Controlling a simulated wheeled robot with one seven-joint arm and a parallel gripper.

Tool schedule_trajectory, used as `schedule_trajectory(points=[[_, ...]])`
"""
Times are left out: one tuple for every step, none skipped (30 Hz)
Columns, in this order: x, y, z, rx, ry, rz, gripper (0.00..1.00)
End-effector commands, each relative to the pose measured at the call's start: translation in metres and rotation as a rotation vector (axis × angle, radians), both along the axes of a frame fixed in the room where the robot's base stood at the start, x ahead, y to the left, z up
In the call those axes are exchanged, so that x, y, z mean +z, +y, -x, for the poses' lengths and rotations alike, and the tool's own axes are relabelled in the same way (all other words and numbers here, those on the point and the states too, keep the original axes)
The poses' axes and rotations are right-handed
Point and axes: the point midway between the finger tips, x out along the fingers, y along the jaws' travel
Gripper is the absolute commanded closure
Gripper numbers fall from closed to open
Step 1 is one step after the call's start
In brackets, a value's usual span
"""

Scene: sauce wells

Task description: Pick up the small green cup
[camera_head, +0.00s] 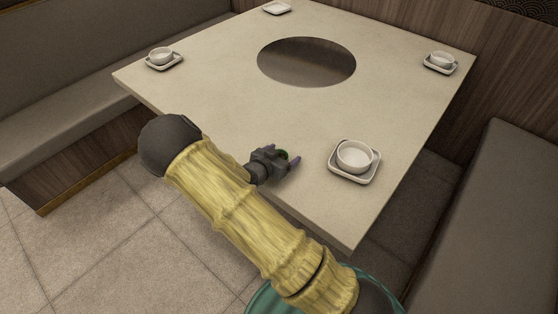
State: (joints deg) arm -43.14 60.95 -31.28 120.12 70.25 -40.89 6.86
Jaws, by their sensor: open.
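The small green cup (283,155) shows as a little patch of green at my gripper, over the near part of the table (215,100). My gripper (284,155) is open, with its purple-tipped fingers on either side of the green patch. The gripper body hides most of the cup. I cannot tell whether the fingers touch it or how deep it sits between them.
A white bowl (354,156) on a square saucer (343,175) stands just right of my gripper. Similar settings stand at the far corners. A round dark recess (306,68) lies mid-table. Benches flank the table. The tabletop left of my gripper is clear.

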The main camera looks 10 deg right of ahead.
Motion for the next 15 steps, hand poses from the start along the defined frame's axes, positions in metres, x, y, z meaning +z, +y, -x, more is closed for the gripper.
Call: schedule_trajectory(points=[[0.0001,0.0002,0.0001,0.0,0.0,0.0,0.21],[0.0001,0.0001,0.0001,0.0,0.0,0.0,0.21],[0.0001,0.0002,0.0002,0.0,0.0,0.0,0.21],[0.0001,0.0003,0.0001,0.0,0.0,0.0,0.21],[0.0001,0.0003,0.0001,0.0,0.0,0.0,0.21],[0.0001,0.0003,0.0001,0.0,0.0,0.0,0.21],[0.0002,0.0003,0.0002,0.0,0.0,0.0,0.21],[0.0002,0.0003,0.0002,0.0,0.0,0.0,0.21],[0.0002,0.0003,0.0002,0.0,0.0,0.0,0.27],[0.0002,0.0003,0.0002,0.0,0.0,0.0,0.32],[0.0002,0.0003,0.0002,0.0,0.0,0.0,0.38],[0.0002,0.0003,0.0002,0.0,0.0,0.0,0.46],[0.0002,0.0003,0.0002,0.0,0.0,0.0,0.52],[0.0002,0.0003,0.0002,0.0,0.0,0.0,0.58],[0.0002,0.0003,0.0002,0.0,0.0,0.0,0.66]])
